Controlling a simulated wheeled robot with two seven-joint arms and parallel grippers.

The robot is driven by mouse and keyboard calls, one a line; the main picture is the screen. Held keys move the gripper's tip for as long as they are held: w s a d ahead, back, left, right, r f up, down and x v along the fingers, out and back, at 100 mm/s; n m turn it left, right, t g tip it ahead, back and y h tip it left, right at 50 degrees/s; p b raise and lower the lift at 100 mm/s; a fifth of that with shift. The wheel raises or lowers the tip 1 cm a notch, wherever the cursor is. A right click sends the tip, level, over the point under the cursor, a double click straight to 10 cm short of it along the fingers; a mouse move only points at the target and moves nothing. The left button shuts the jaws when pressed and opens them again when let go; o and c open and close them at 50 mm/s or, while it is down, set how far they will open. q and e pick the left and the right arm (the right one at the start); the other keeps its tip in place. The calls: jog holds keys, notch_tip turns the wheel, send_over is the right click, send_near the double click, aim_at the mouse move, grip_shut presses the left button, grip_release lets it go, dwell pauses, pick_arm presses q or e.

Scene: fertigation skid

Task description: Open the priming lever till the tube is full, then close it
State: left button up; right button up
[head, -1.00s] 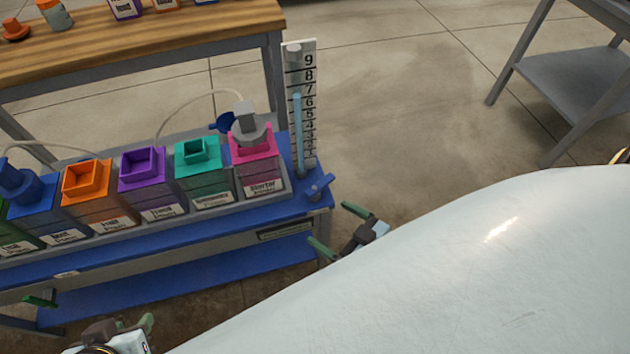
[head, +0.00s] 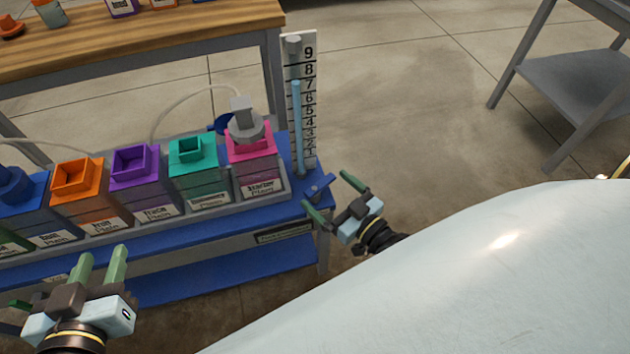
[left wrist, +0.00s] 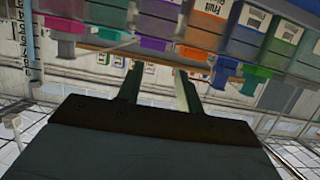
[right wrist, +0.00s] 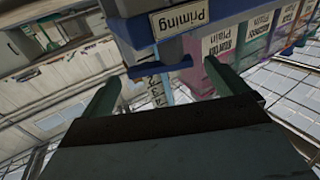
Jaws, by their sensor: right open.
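The blue priming lever (head: 320,186) sits at the right end of the skid, below the clear tube (head: 297,110). Light-blue liquid in the tube stands at about the 7 mark of the numbered scale (head: 310,100), with clear tube above it. My right gripper (head: 332,196) is open just in front of the lever. In the right wrist view the lever (right wrist: 160,72) shows between the spread fingers, apparently untouched, under the "Priming" label (right wrist: 181,17). My left gripper (head: 100,263) is open and empty in front of the skid, low at the left.
Coloured containers, including a pink one (head: 250,150) with a grey fitting, stand in a row on the blue skid (head: 200,240). A wooden bench (head: 130,45) is behind. A grey table (head: 575,75) stands at the far right. Floor between is clear.

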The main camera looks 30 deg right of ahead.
aim_at(323, 188)
jog(key=b+x, duration=0.1)
jog(key=x, duration=0.3)
jog(key=shift+f, duration=0.1)
pick_arm(q)
notch_tip(323, 188, up, 7)
jog(key=w+d+t+h, duration=0.1)
jog(key=t, duration=0.3)
jog(key=shift+d+f+h, duration=0.2)
jog(key=shift+d+h, duration=0.1)
pick_arm(e)
jog(key=shift+w+a, duration=0.15)
jog(key=shift+w, duration=0.45)
